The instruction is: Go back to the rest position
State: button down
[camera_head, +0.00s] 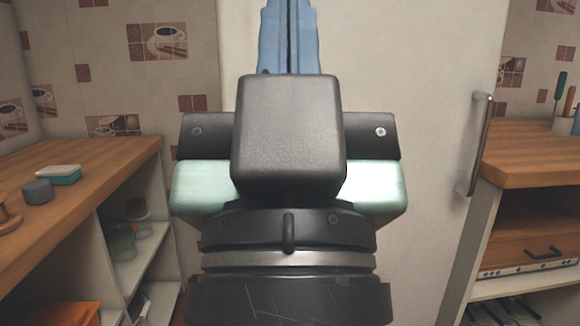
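My gripper (290,20) is in the upper middle of the head view, seen from behind and pointing up and away. Its two light blue fingers lie side by side with only a thin dark line between them, so it looks shut. I see nothing held between them. The black housing hides the base of the fingers. My wrist fills the lower middle of the view.
A wooden counter (95,165) on the left holds a small grey tin (38,191) and a green-and-white box (58,175). Glass jars (123,243) stand on the shelf below. A white door (430,120) with a metal handle (481,143) is behind my gripper. Another counter (520,168) is right.

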notch_tip(320, 180, up, 36)
jog(key=p, duration=3.4)
jog(key=shift+r, duration=0.2)
